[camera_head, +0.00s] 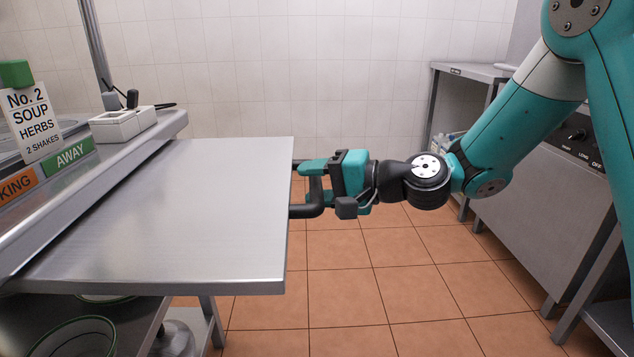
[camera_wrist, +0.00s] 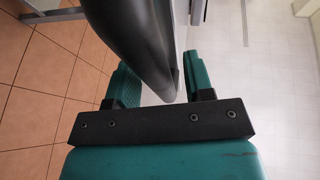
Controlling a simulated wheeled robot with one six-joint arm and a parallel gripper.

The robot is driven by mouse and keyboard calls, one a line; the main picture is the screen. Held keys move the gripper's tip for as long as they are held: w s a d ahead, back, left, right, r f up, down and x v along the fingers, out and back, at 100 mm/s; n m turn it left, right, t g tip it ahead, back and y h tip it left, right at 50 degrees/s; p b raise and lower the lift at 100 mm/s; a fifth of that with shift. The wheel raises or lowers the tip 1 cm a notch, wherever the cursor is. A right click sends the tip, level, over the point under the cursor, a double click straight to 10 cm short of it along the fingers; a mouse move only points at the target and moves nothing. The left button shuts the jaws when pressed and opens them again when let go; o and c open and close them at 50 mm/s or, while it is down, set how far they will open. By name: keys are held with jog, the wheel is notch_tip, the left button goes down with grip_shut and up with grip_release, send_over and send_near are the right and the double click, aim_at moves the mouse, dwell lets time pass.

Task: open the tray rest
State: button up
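The tray rest (camera_head: 190,210) is a flat brushed-metal panel. It lies level, reaching out from the counter at the left of the head view. A dark bar handle (camera_head: 318,196) stands out from its right edge. My gripper (camera_head: 317,180) is at this handle, with its teal fingers spread around it. In the wrist view the handle (camera_wrist: 142,42) runs as a thick dark bar between the two fingers (camera_wrist: 160,85).
The counter edge (camera_head: 95,190) carries a white box (camera_head: 122,124) and signs. A green-rimmed bin (camera_head: 80,338) stands on the shelf below the tray rest. A steel appliance (camera_head: 555,195) stands at the right. The tiled floor (camera_head: 385,275) between is clear.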

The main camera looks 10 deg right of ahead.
jog(key=shift+d, duration=0.15)
jog(key=shift+s+d+r, duration=0.1)
jog(key=shift+d+r, duration=0.05)
jog(key=shift+d, duration=0.1)
jog(key=p+v, duration=0.1)
jog(key=v, duration=1.5)
jog(key=shift+s+d, duration=0.15)
jog(key=shift+s, duration=0.1)
jog(key=s+a+f+n+g+h, duration=0.2)
jog(key=s+a+n+g+h, duration=0.1)
jog(key=s+a+n+g, duration=0.5)
jog(key=s+a+n+h, duration=0.2)
jog(key=s+n+h, duration=0.35)
jog(key=s, duration=0.45)
notch_tip(320, 180, up, 25)
jog(key=m+p, duration=0.1)
jog(key=p, duration=2.4)
jog(key=shift+d+h+p, duration=0.25)
jog(key=shift+h+p, duration=0.15)
jog(key=shift+h, duration=0.05)
